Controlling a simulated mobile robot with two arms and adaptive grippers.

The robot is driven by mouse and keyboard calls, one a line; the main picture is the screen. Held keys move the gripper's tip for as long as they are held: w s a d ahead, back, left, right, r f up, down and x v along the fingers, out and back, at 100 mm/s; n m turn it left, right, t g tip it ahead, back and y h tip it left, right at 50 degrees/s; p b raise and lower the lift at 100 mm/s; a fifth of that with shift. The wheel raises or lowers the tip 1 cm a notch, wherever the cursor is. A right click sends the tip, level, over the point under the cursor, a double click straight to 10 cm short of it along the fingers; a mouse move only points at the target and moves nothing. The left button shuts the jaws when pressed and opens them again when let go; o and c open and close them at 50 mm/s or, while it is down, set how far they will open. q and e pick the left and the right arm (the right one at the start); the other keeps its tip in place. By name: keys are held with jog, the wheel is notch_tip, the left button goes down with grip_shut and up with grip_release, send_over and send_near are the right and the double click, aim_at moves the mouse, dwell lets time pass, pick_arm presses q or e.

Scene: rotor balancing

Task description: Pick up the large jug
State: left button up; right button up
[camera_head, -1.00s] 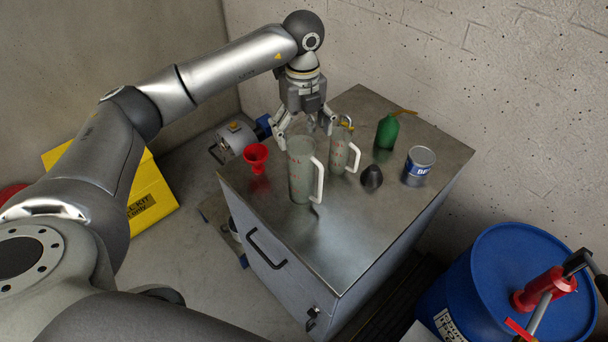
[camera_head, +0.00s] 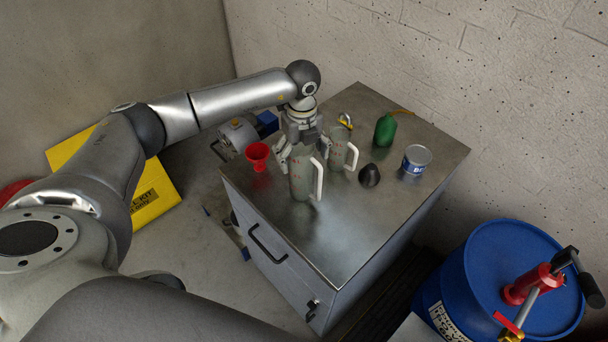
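The large jug (camera_head: 301,183) is a tall grey-green see-through jug with red marks and a white handle on its right side. It stands upright on the metal cabinet top (camera_head: 345,230). My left gripper (camera_head: 303,156) is directly above it and points down, with its fingers spread on either side of the jug's upper part. The gripper hides the jug's rim. I cannot tell whether a finger touches the jug. My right gripper is not in view.
A smaller jug (camera_head: 338,150) stands close behind on the right. A red funnel (camera_head: 258,156) is on the left. A dark egg-shaped object (camera_head: 370,176), a green bottle (camera_head: 385,131) and a can (camera_head: 416,161) stand to the right. The cabinet's front top is clear. A blue drum (camera_head: 500,265) stands at right.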

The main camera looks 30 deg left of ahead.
pick_arm(q)
jog(key=c, duration=1.4)
jog(key=shift+r, duration=0.1)
